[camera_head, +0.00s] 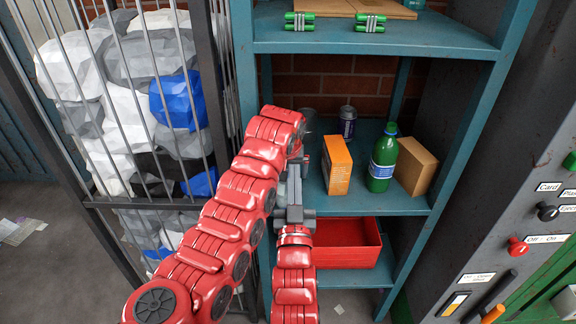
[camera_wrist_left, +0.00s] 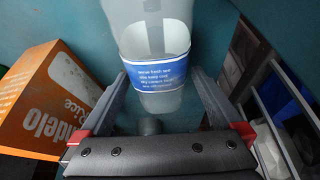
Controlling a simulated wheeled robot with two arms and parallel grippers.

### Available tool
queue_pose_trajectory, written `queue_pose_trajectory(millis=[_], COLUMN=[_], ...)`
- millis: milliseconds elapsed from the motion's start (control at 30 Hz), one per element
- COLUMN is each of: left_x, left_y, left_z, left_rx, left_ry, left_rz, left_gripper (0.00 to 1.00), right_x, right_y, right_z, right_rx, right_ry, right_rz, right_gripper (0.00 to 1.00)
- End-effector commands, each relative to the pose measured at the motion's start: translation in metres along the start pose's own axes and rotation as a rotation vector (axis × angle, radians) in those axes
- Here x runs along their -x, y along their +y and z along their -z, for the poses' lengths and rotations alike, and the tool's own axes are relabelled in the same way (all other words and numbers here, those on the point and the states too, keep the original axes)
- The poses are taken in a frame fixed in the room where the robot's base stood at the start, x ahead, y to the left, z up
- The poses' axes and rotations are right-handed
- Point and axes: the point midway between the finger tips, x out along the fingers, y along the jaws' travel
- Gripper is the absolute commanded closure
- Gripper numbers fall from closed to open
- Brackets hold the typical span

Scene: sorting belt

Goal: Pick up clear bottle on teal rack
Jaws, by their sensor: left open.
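The clear bottle (camera_wrist_left: 150,20) with a blue and white label shows in the left wrist view, ahead of my left gripper (camera_wrist_left: 160,76). That gripper is open, with one finger on each side of the bottle's lower part in the picture; I cannot tell whether they touch it. In the head view my left arm hides most of that spot on the teal rack (camera_head: 405,205), and I cannot make out the bottle surely. My right gripper (camera_head: 293,194) is in front of the rack, partly overlapped by my left arm; its opening is unclear.
An orange box (camera_head: 337,165), also close in the left wrist view (camera_wrist_left: 45,100), stands beside the bottle. A green bottle (camera_head: 382,160), a brown box (camera_head: 414,166) and a dark can (camera_head: 347,122) share the shelf. A red bin (camera_head: 350,258) sits below. A barred cage (camera_head: 205,90) is left.

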Motion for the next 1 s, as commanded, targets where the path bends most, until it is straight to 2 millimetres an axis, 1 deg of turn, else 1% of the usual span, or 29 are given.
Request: queue_pose_trajectory(millis=[100,200,500,567,600,767,900,933,1000], left_x=[-0.009,-0.014,-0.016,-0.016,-0.016,-0.016,-0.016,-0.016,-0.016], left_y=[0.0,0.001,0.001,0.001,0.001,0.001,0.001,0.001,0.001], left_z=[0.0,0.0,0.0,0.0,0.0,0.0,0.0,0.0,0.0], left_rx=[-0.001,-0.001,-0.001,-0.001,-0.001,-0.001,-0.001,-0.001,-0.001], left_ry=[0.0,0.001,0.001,0.001,0.001,0.001,0.001,0.001,0.001], left_rz=[0.0,-0.001,-0.002,-0.002,-0.002,-0.002,-0.002,-0.002,-0.002], left_gripper=[0.0,0.0,0.0,0.09,0.16,0.45,0.7,0.75,0.75], right_x=[0.0,0.0,0.0,0.0,0.0,0.0,0.0,0.0,0.0], right_y=[0.0,0.0,0.0,0.0,0.0,0.0,0.0,0.0,0.0], right_z=[0.0,0.0,0.0,0.0,0.0,0.0,0.0,0.0,0.001], right_rx=[0.0,0.0,0.0,0.0,0.0,0.0,0.0,0.0,0.0], right_ry=[0.0,0.0,0.0,0.0,0.0,0.0,0.0,0.0,0.0], right_rz=[0.0,0.0,0.0,0.0,0.0,0.0,0.0,0.0,0.0], right_gripper=[1.0,1.0,1.0,1.0,1.0,1.0,1.0,1.0,1.0])
